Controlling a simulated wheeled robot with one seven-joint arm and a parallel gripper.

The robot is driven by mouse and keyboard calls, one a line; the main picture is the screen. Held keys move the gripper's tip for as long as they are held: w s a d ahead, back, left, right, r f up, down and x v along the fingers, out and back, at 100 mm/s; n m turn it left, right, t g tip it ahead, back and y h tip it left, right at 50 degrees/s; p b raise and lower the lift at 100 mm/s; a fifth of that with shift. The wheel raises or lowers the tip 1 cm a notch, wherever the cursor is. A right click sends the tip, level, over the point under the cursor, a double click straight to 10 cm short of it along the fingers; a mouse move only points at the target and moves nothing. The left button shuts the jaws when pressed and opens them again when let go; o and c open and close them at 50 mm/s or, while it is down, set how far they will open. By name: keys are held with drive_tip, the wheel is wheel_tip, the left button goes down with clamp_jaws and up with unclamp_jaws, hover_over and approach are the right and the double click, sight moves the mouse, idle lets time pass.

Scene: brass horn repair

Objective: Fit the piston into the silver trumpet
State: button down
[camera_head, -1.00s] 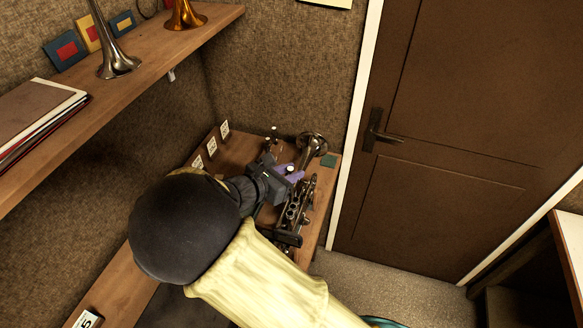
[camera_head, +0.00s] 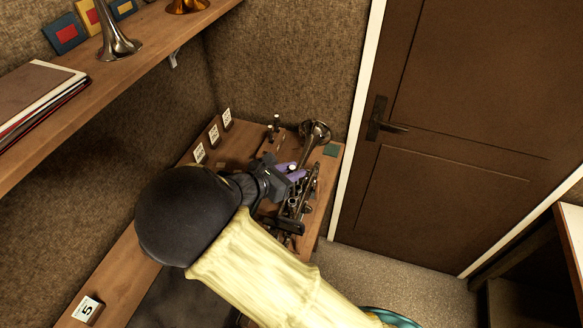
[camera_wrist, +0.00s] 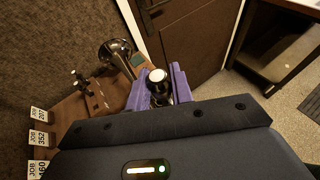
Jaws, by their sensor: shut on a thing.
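The silver trumpet (camera_head: 316,131) lies on the wooden bench, its bell toward the wall and its valve casings (camera_head: 294,207) toward me. The bell also shows in the wrist view (camera_wrist: 116,50). My gripper (camera_head: 289,172), with purple fingers, is shut on the piston (camera_wrist: 158,77). The piston's pale-topped dark cap sticks up between the fingers in the wrist view, and its pale top (camera_head: 292,167) shows in the head view. The gripper is over or beside the valve casings. The piston's lower end is hidden, so I cannot tell whether it is in a casing.
Several small parts (camera_head: 275,122) stand on the bench left of the bell. Job cards (camera_head: 214,133) stand along the wall side. A green pad (camera_head: 331,150) lies at the bench's far right corner. A shelf (camera_head: 150,52) overhangs at upper left; a closed door (camera_head: 460,120) is at right.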

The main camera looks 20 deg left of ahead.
sight(292, 196)
drive_tip(key=shift+f, duration=0.75)
idle(1.7)
drive_tip(key=shift+f+b, duration=2.1)
drive_tip(key=shift+f, duration=1.75)
drive_tip(key=shift+r, duration=0.15)
drive_tip(key=shift+r+p, duration=2.85)
drive_tip(key=shift+r, duration=0.55)
